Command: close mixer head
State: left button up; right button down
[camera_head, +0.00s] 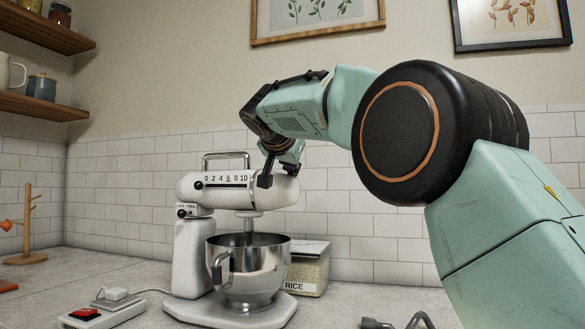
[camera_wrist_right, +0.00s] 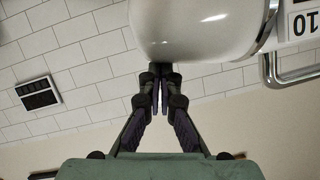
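The white stand mixer (camera_head: 192,255) stands on the counter. Its head (camera_head: 228,192) lies about level over the steel bowl (camera_head: 248,268), with the shaft reaching down into the bowl. My right gripper (camera_head: 265,180) is at the right end of the head, its fingers pointing down in front of it. In the right wrist view, the fingertips (camera_wrist_right: 160,82) are together with nothing visible between them, close by the rounded end of the white head (camera_wrist_right: 195,30). I cannot tell whether they touch it. My left gripper is not in view.
A rice container (camera_head: 308,270) stands behind the bowl on the right. A switch box with a red button (camera_head: 88,314) and a plug (camera_head: 116,295) are at the front left. A wooden stand (camera_head: 27,230) is at the far left. A dark whisk-like tool (camera_head: 415,321) lies at the front right.

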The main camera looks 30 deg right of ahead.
jog(key=r+p, duration=0.1)
jog(key=r, duration=0.1)
jog(key=d+r+p, duration=0.1)
jog(key=p, duration=0.1)
jog(key=shift+r, duration=0.35)
jog(key=v, duration=1)
jog(key=shift+s+b, duration=0.2)
jog(key=shift+b, duration=0.1)
